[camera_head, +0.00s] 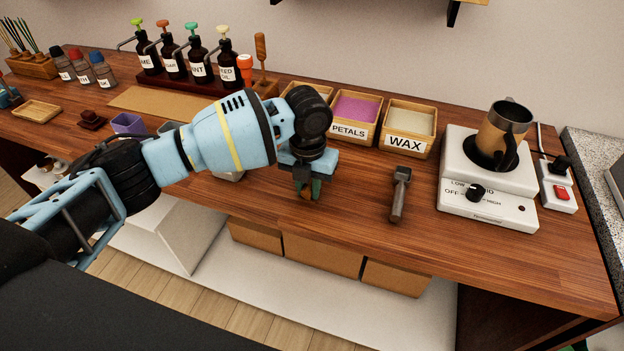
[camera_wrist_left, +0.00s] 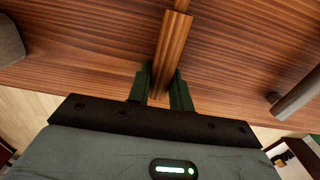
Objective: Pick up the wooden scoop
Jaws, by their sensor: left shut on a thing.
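My left gripper (camera_head: 309,190) is over the front part of the wooden counter, its fingers pointing down. In the left wrist view the left gripper (camera_wrist_left: 160,88) is shut on the handle of the wooden scoop (camera_wrist_left: 173,45), with a green finger on each side of it. In the head view only a small brown end of the wooden scoop (camera_head: 306,196) shows between the fingers; my arm and gripper hide the rest. I cannot tell whether the scoop touches the counter. My right gripper is not in view.
A grey metal scoop (camera_head: 399,193) lies to the right of the gripper. Behind stand the petals box (camera_head: 357,117) and the wax box (camera_head: 407,128). A hot plate (camera_head: 488,209) with a metal pitcher (camera_head: 503,132) is at the right. The counter between gripper and metal scoop is clear.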

